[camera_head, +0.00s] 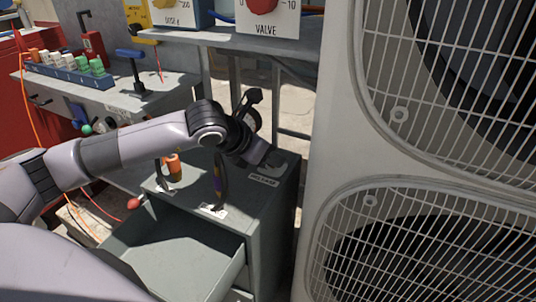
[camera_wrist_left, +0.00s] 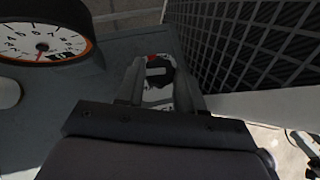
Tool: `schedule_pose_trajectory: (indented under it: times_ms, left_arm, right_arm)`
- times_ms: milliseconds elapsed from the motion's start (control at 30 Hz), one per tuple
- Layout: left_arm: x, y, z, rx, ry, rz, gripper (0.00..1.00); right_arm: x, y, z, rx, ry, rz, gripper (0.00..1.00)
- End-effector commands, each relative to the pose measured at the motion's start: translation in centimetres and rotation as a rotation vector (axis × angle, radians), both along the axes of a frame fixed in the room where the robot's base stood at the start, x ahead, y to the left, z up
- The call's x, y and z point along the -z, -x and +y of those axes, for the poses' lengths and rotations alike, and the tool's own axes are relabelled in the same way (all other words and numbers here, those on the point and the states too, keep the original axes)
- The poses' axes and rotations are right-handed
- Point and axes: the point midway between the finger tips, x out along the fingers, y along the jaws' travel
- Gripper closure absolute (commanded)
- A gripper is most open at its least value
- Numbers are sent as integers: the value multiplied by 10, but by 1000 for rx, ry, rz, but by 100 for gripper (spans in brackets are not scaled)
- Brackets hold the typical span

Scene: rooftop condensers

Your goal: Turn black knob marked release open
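The black knob (camera_wrist_left: 158,72) shows in the left wrist view between my left gripper's two fingers, over a white plate with a small red mark. A pale bar crosses the knob. My left gripper (camera_wrist_left: 158,88) points at it, with one finger on each side; I cannot tell whether they touch it. In the head view my left gripper (camera_head: 266,157) is over the back right of the grey cabinet top, and the knob is mostly hidden there. A small label (camera_head: 263,181) lies in front of it, its text too small to read surely. My right gripper is not in view.
The grey cabinet has an open drawer (camera_head: 180,250) in front. A large condenser unit (camera_head: 335,150) stands close on the right. An orange-rimmed dial gauge (camera_wrist_left: 45,42) is left of the gripper in the wrist view. A shelf (camera_head: 240,42) with a valve box is behind.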

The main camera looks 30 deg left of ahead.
Motion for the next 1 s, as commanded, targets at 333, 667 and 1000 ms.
schedule_pose_trajectory:
  times_ms: [333,667,1000]
  left_arm:
    - [0,0,0,1,0,0,40]
    - [-29,27,9,1,-1,0,40]
    - [-50,48,15,1,0,2,40]
  right_arm:
    - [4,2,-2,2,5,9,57]
    - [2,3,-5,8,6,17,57]
    - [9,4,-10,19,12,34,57]
